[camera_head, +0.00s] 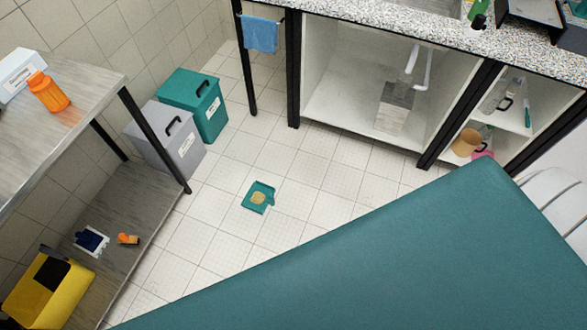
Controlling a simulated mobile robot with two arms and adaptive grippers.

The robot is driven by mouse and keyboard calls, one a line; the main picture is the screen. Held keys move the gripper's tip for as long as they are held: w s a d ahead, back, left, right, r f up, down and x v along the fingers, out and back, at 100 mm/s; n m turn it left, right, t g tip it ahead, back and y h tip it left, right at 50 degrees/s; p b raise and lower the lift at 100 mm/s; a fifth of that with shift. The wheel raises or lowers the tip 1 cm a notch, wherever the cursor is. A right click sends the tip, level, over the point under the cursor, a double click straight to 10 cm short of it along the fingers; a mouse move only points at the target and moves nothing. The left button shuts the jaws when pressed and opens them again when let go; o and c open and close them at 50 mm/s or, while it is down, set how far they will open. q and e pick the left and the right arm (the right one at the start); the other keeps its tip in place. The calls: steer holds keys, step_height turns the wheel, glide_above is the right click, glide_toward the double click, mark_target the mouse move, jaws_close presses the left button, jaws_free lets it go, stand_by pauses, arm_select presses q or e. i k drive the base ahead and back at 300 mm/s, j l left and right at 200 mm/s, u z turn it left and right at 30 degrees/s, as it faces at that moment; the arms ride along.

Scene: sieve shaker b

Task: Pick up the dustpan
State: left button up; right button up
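A small teal dustpan (252,190) lies on the tiled floor near the middle of the camera_head view. A tan patch (258,198) shows in the middle of it; I cannot tell what it is. Nothing touches the dustpan from above, and open floor surrounds it. Neither of my grippers is in view.
A large teal surface (380,260) covers the lower right foreground. A grey bin (165,142) and a teal bin (200,100) stand at the wall. A metal shelf unit (130,185) stands at left, an open-fronted counter (420,25) at the back. The floor (215,215) between is clear.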

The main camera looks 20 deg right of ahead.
mark_target(259, 196)
steer(key=z, duration=0.35)
steer(key=i+j, duration=0.15)
steer(key=j, duration=0.2)
steer(key=i+j, duration=0.15)
steer(key=j, duration=0.25)
steer(key=i+j+z, duration=0.1)
steer(key=j, duration=0.25)
steer(key=i+j, duration=0.15)
steer(key=j, duration=0.2)
steer(key=i+j, duration=0.15)
steer(key=j, duration=0.25)
steer(key=z, duration=0.05)
